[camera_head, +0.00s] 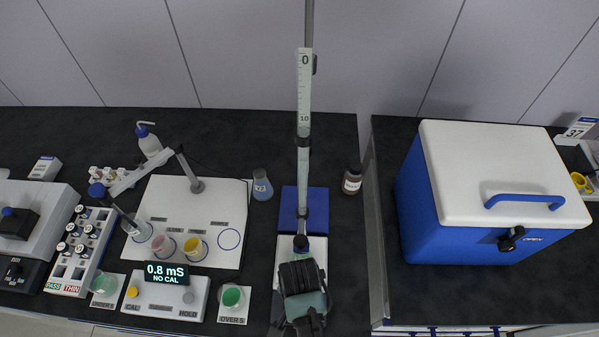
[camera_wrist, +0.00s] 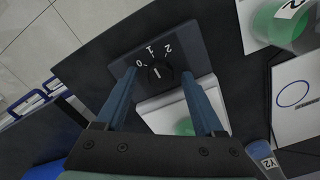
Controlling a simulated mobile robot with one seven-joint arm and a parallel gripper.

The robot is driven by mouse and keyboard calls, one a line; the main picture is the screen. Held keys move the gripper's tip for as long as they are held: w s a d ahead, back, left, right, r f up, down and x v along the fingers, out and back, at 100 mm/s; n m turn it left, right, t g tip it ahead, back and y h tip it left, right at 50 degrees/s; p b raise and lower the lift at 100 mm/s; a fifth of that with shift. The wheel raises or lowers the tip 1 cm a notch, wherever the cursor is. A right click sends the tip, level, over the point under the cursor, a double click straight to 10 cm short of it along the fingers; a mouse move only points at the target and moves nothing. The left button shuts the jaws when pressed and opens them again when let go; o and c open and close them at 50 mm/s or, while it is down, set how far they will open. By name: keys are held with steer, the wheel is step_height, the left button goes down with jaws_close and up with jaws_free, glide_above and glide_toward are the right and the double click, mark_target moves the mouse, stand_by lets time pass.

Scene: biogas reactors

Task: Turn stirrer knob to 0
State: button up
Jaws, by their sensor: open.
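The black stirrer knob (camera_wrist: 160,74) shows in the wrist view on a dark panel (camera_wrist: 190,50) marked 0, 1 and 2. Its white pointer line is aimed roughly toward the 1; the exact setting is hard to tell. My gripper (camera_wrist: 158,78) is open, with one blue finger on each side of the knob and visible gaps between; I cannot tell how far above the panel the fingertips are. In the head view my gripper (camera_head: 304,308) is over the front of the stirrer (camera_head: 285,262) and hides the knob.
A blue-and-white box (camera_head: 418,225) stands on the right bench. A brown bottle (camera_head: 352,180) stands right of the stirrer's column (camera_head: 304,130). On the left are a conductivity meter (camera_head: 165,295), a green cup (camera_head: 232,297) and a flask (camera_head: 262,186).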

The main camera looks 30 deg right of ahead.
jaws_close()
stand_by(0.3)
steer(key=shift+r, duration=0.1)
steer(key=n+p, duration=0.2)
steer(key=n, duration=0.1)
steer(key=shift+w+r+n, duration=0.1)
steer(key=shift+n, duration=0.2)
steer(key=n+p, duration=0.2)
steer(key=n, duration=0.3)
steer(key=shift+w+n, duration=0.1)
steer(key=shift+n, duration=0.2)
stand_by(0.4)
jaws_free()
